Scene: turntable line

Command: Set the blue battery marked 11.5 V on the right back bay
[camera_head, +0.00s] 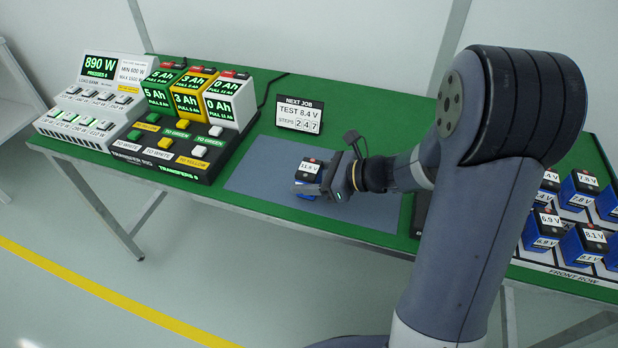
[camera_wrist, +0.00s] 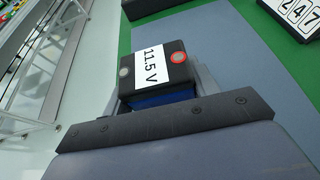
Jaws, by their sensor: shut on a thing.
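The blue battery (camera_head: 309,170) has a black top with a white label and stands over the grey mat (camera_head: 255,172). In the wrist view the battery (camera_wrist: 155,72) shows the label 11.5 V, a red-ringed terminal and a grey terminal. My gripper (camera_head: 318,186) is shut on this battery. I cannot tell whether the battery touches the mat. The bays at the right (camera_head: 547,262) hold several blue batteries and bear a FRONT ROW label. My arm hides part of them, and I cannot make out the right back bay.
A load bank (camera_head: 93,100) and a transfer box (camera_head: 165,150) with coloured packs stand at the left. A NEXT JOB sign (camera_head: 299,115) reads TEST 8.4 V, steps 247. The grey mat is otherwise clear. The green table's front edge (camera_head: 240,208) runs below.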

